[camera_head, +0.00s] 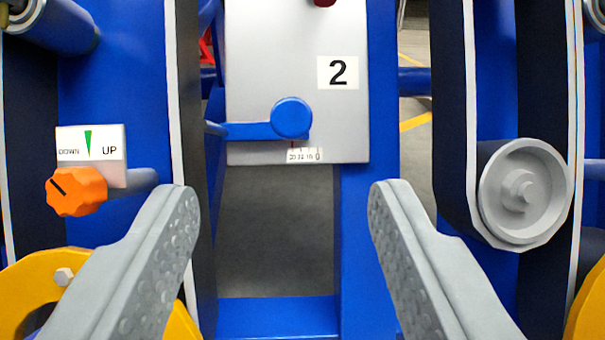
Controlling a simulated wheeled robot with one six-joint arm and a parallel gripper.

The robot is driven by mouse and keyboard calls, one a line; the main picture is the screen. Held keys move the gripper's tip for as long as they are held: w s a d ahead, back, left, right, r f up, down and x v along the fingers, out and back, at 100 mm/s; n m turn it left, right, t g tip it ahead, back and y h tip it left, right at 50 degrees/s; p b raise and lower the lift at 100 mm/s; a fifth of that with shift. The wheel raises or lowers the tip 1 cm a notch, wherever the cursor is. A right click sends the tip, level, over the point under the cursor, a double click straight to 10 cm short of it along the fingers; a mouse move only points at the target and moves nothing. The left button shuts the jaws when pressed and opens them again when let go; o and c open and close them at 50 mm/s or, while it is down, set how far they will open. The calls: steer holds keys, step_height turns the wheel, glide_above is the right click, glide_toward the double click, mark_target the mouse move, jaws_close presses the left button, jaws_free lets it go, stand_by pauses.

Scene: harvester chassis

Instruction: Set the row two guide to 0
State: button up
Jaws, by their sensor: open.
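The row two guide is a blue lever with a round knob (291,118) on a grey metal plate (265,60) marked with a black 2 (338,72). The lever arm runs left from the knob to the plate's left edge. A small white scale (304,155) with small numbers sits just below the knob. A 0 shows at its right end; the other numbers are too small to read surely. The knob is above the scale's left part. My gripper (283,190) is open and empty, its two grey fingers apart, below the plate in the picture and not touching the knob.
An orange knob (76,191) sits under a DOWN/UP label (91,143) at left. A grey round wheel (522,194) stands at right. Blue frame uprights flank the plate. A blue crossbar (278,318) lies below an open gap. A red part (325,2) shows at the top.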

mark_target(292, 123)
steer(key=w, duration=0.6)
steer(key=w+f, duration=0.1)
steer(key=w, duration=0.5)
steer(key=w+f, duration=0.1)
steer(key=w, duration=0.4)
steer(key=shift+w+d+f, duration=0.15)
steer(key=shift+w+f, duration=0.1)
steer(key=shift+w, duration=0.15)
